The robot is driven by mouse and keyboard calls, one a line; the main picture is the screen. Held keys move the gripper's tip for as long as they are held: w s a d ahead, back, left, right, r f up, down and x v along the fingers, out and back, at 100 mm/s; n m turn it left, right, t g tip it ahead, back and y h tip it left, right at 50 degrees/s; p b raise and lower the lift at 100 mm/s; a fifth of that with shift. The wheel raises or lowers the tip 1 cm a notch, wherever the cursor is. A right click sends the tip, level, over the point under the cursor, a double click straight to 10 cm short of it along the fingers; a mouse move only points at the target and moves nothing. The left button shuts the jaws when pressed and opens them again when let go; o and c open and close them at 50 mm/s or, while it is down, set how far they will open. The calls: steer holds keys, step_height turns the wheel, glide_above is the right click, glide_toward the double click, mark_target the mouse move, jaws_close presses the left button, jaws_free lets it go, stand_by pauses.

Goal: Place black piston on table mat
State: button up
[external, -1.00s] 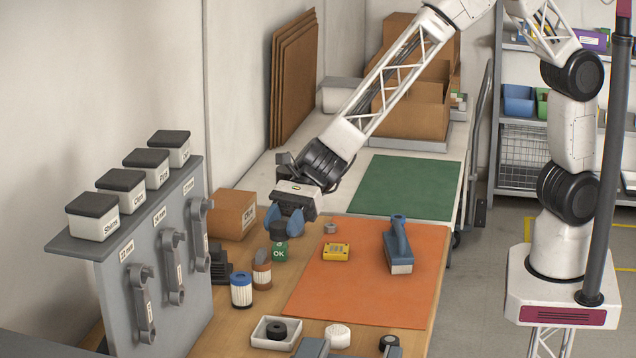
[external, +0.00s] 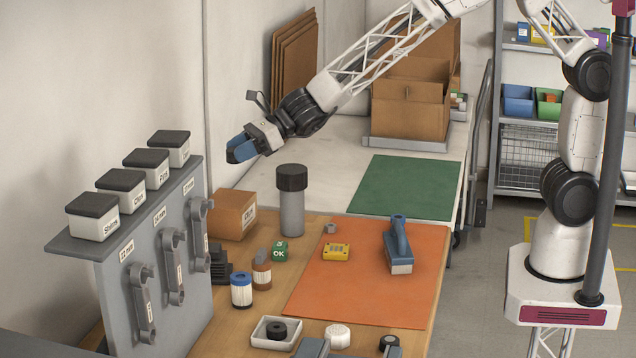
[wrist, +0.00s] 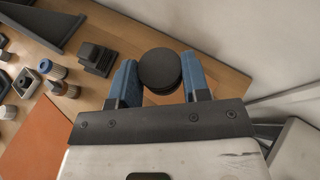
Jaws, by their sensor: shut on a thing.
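My gripper (external: 236,152) is raised over the left part of the work area, fingers pointing left and down. In the wrist view its blue fingers (wrist: 160,80) are shut on the black piston (wrist: 160,68), a short round black part seen from its flat end. In the external view the fingers mostly hide the piston. An orange mat (external: 350,290) lies on the wooden table to the lower right of my gripper. A green mat (external: 405,188) lies on the white table to the right.
A tall grey cylinder with a black top (external: 291,200) stands below and right of my gripper, beside a cardboard box (external: 232,215). A tool rack (external: 170,260) stands left. The orange mat holds a yellow device (external: 336,252) and blue brush (external: 400,245); its middle is free.

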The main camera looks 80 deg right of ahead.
steer(key=w+d+r+m+t+h, duration=0.15)
steer(key=d+m+h, duration=0.25)
steer(key=d, duration=1.3)
steer(key=w+d+m+t+h, duration=0.2)
steer(key=d+m+h, duration=0.2)
steer(key=d, duration=1.3)
steer(key=s+d+f+n+y, duration=0.1)
steer(key=s+d+f, duration=0.15)
steer(key=s, duration=0.35)
steer(key=s+d+f+n+g+y, duration=0.1)
steer(key=s+d+f, duration=0.15)
steer(key=s, duration=0.35)
steer(key=s+d+f+n, duration=0.1)
steer(key=s+d+f, duration=0.1)
steer(key=s+f, duration=0.3)
steer(key=s+a+f+n+y, duration=0.1)
steer(key=s+a+f, duration=0.1)
steer(key=s, duration=0.7)
steer(key=s+a+f+n+g+y, duration=0.1)
steer(key=s+a+f+y, duration=0.1)
steer(key=s, duration=0.7)
steer(key=s+a+f+n+g+y, duration=0.1)
steer(key=s+a+f+n+y, duration=0.1)
steer(key=s, duration=0.8)
steer(key=shift+a+f, duration=0.3)
steer(key=shift+w+f, duration=0.1)
steer(key=shift+f, duration=1.9)
